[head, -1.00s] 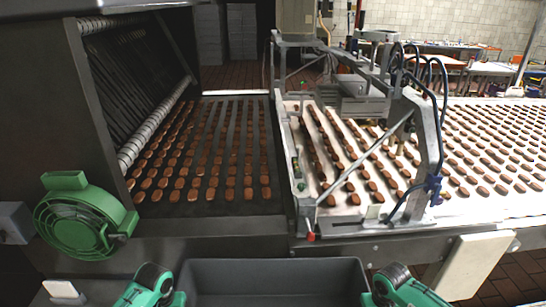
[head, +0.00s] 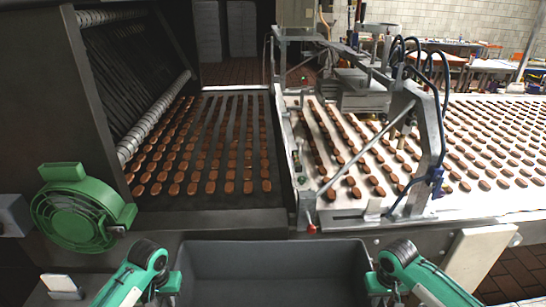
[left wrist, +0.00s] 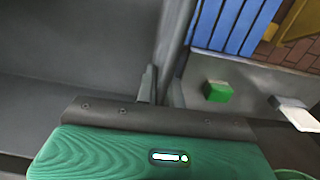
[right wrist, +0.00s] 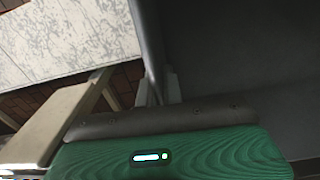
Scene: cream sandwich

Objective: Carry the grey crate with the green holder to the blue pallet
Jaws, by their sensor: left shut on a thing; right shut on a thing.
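The grey crate (head: 273,275) is at the bottom middle of the head view, in front of the conveyor machine. The part of its inside that shows looks empty; its near side is cut off. My left gripper (head: 175,282) is shut on its left wall, which also shows in the left wrist view (left wrist: 172,45). My right gripper (head: 373,282) is shut on its right wall, seen in the right wrist view (right wrist: 148,40). A small green block (left wrist: 218,91), possibly the green holder, is outside the crate on a grey surface. The blue slatted pallet (left wrist: 235,22) lies beyond it.
A conveyor with rows of brown biscuits (head: 205,150) and its dark front edge stand just ahead of the crate. A green round motor (head: 80,207) is at left, above a white item (head: 62,286). A beige panel (head: 480,262) stands at right, beside brick floor (head: 508,280).

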